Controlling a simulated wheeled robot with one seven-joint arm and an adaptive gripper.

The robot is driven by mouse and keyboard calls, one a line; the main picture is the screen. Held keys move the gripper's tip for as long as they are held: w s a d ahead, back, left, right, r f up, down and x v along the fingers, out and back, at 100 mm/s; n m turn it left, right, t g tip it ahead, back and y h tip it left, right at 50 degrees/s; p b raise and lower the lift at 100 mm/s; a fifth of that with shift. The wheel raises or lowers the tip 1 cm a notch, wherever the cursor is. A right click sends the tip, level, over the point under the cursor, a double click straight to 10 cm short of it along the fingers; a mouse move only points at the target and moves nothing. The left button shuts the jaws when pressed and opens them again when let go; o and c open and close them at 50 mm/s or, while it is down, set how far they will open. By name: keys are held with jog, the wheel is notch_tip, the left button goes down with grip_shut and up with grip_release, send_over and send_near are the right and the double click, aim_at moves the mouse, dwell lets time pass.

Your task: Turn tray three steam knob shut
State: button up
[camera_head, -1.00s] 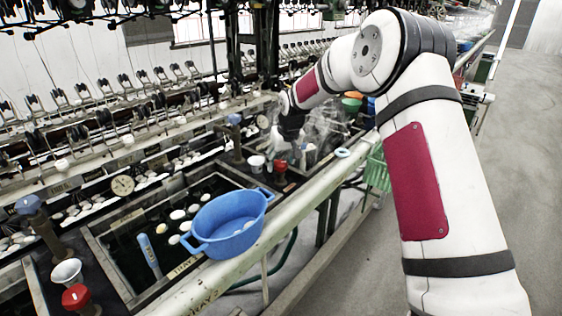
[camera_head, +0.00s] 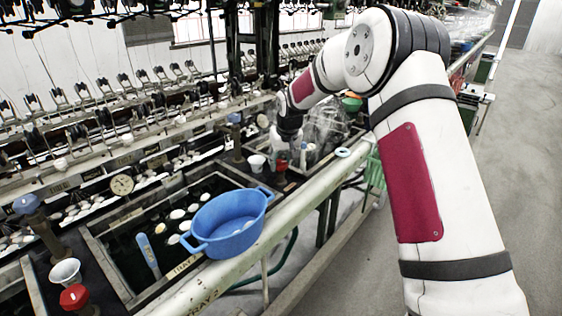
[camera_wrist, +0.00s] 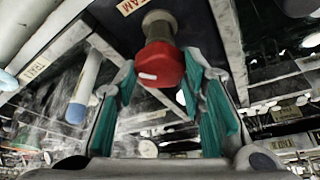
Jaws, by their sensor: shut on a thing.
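A red steam knob (camera_head: 282,167) stands on the dark strip between two trays in the head view. In the wrist view the red knob (camera_wrist: 160,66) sits on a metal stem, with a white mark on its face. My gripper (camera_wrist: 160,82) has its teal-padded fingers on either side of the knob and is shut on it. In the head view my gripper (camera_head: 284,152) reaches down to the knob from above, its fingertips partly hard to make out. Pale steam (camera_head: 325,125) hangs over the tray just beyond. A label by the stem (camera_wrist: 130,5) is partly cut off.
A blue basin (camera_head: 228,222) sits on the nearer tray's front edge. A white cup (camera_head: 256,163) and a blue-topped post (camera_head: 235,120) stand close to my gripper. Another red knob (camera_head: 74,297) is at lower left. A pale rail (camera_head: 300,195) runs along the front.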

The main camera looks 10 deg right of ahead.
jog(key=m+h+b, duration=0.1)
jog(key=m, duration=0.1)
jog(key=m+b, duration=0.1)
jog(key=m, duration=0.1)
jog(key=shift+w+a+f+m+h+b, duration=0.1)
jog(key=shift+a+m+h+b, duration=0.1)
jog(key=shift+m+h+b, duration=0.15)
jog(key=shift+m+g+h+b, duration=0.5)
jog(key=shift+m+h+b, duration=0.25)
jog(key=shift+m, duration=1.1)
jog(key=o, duration=1.1)
jog(key=shift+o, duration=0.2)
jog(key=v, duration=1.2)
